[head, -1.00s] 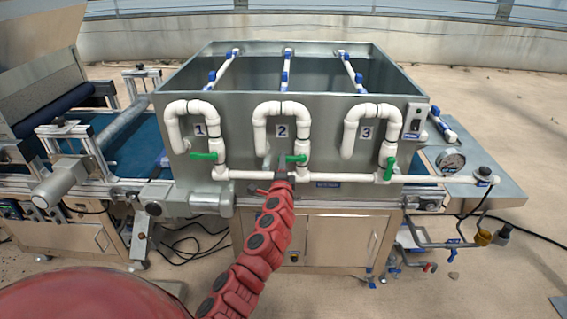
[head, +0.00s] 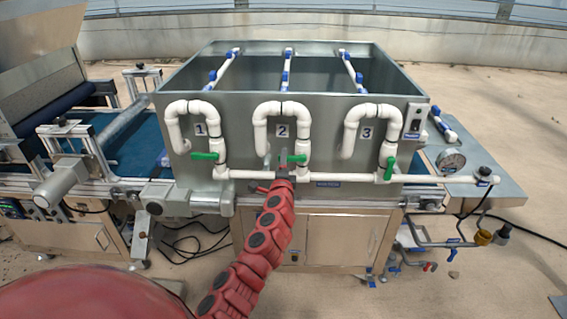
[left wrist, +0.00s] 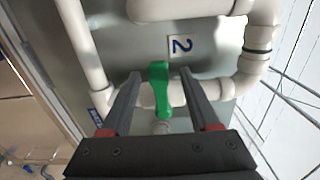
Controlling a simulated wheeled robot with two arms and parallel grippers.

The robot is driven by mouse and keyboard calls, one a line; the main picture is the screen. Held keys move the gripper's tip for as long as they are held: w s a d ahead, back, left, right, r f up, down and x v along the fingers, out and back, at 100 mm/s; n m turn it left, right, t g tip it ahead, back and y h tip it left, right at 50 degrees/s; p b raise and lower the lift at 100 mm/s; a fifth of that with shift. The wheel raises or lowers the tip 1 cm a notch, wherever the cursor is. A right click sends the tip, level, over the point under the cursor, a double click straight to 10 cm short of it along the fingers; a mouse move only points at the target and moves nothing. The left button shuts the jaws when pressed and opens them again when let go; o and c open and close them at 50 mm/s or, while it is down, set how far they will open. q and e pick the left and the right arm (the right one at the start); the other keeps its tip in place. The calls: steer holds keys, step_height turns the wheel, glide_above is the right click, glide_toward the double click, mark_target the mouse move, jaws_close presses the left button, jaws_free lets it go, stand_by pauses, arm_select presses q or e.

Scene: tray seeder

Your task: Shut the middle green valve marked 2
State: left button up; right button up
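The middle green valve handle (head: 297,159) sits on the white pipe loop below the plate marked 2 (head: 282,131), on the grey tank's front. In the head view it lies sideways, across the upright pipe. My left gripper (head: 276,159) is in front of it, its red arm coming from below. In the left wrist view the green handle (left wrist: 160,82) shows between the two grey fingers of my left gripper (left wrist: 160,74), with a gap on each side. The fingers are open. The plate marked 2 (left wrist: 181,46) is just beyond. My right gripper is not in view.
The green handle of valve 1 (head: 204,156) lies sideways to the left. The green handle of valve 3 (head: 389,168) hangs upright to the right. A white horizontal pipe (head: 350,177) runs below the valves. A pressure gauge (head: 451,161) stands at the right.

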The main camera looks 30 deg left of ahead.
arm_select(q)
steer(key=b+v, duration=0.3)
steer(key=v, duration=1.4)
steer(key=shift+s, duration=0.25)
steer(key=shift+w+d, duration=0.1)
